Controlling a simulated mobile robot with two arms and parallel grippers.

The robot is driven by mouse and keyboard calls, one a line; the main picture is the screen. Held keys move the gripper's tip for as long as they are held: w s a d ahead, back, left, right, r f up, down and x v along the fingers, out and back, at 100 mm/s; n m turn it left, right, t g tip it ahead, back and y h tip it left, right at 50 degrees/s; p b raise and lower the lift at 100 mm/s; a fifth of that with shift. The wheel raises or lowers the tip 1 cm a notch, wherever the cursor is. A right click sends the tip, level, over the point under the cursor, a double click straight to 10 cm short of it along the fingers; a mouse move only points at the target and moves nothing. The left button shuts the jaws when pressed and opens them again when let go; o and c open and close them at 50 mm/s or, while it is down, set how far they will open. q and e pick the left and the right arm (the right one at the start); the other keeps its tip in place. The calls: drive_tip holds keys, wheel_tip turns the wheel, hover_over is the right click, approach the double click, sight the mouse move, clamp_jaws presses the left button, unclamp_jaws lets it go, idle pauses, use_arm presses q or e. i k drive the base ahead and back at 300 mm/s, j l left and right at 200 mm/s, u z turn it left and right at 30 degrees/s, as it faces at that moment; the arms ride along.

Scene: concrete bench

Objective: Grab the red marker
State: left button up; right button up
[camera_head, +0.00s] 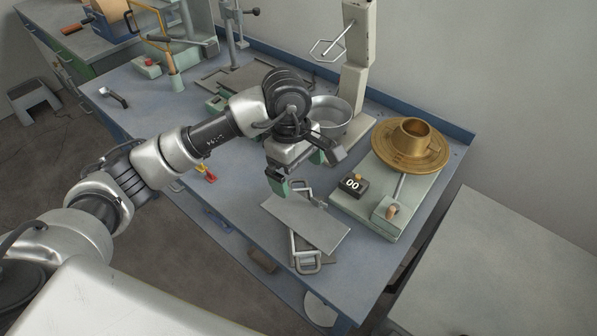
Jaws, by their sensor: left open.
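I cannot make out a red marker for certain. A small red and yellow object (206,174) lies near the front edge of the blue bench (190,140), left of my left gripper; it is too small to identify. My left gripper (298,172) is open, with green-tipped fingers pointing down above the bench. It appears empty, over the back end of a grey flat plate (305,222), and is well apart from the red and yellow object. My right gripper is not in view.
A metal frame clamp (305,262) lies by the plate. A grey pot (330,113) stands behind the gripper. At right are a black counter box (353,186) and a brass dish (411,146) on a pale green base. A black handle (114,97) lies at left.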

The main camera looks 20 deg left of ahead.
sight(210, 177)
drive_tip(key=u, duration=1.3)
